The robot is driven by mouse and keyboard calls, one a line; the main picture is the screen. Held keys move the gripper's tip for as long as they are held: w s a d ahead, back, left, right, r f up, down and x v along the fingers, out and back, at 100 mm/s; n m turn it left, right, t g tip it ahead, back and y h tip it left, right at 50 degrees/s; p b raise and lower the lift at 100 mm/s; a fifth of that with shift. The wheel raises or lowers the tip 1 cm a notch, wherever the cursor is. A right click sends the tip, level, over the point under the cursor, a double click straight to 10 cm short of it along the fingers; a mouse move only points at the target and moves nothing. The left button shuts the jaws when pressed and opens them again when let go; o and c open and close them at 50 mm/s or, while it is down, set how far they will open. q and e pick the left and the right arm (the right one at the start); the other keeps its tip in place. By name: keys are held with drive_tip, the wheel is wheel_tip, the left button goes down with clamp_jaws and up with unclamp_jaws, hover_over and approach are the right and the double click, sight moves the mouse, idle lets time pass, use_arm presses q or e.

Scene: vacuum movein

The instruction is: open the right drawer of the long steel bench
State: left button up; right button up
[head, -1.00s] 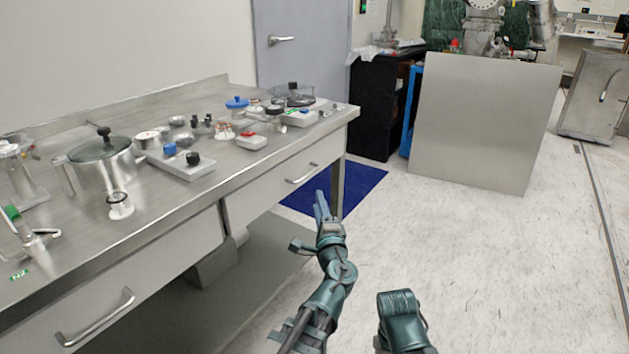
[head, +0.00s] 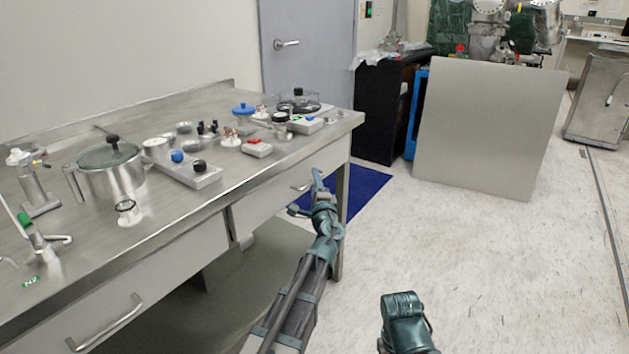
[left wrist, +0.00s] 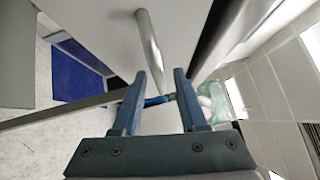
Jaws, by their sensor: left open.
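The long steel bench (head: 215,205) runs along the wall at the left. Its right drawer (head: 262,206) looks shut, with the front flush in the bench. The drawer's bar handle (head: 300,186) is partly hidden behind my left gripper (head: 316,187) in the head view. In the left wrist view my left gripper (left wrist: 159,82) has its two fingers apart and nothing between them. The handle (left wrist: 150,40) shows just ahead of the fingertips, its lower end lined up with the gap. I cannot tell whether they touch. My right gripper is not in view.
The left drawer (head: 75,325) has its own handle (head: 105,325). A pot (head: 110,172), a control box (head: 190,172) and small parts stand on the bench top. A blue mat (head: 368,190) lies beyond the bench end. A grey panel (head: 488,125) stands behind open floor (head: 470,260).

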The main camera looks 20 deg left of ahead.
use_arm(q)
clamp_jaws()
idle(1.5)
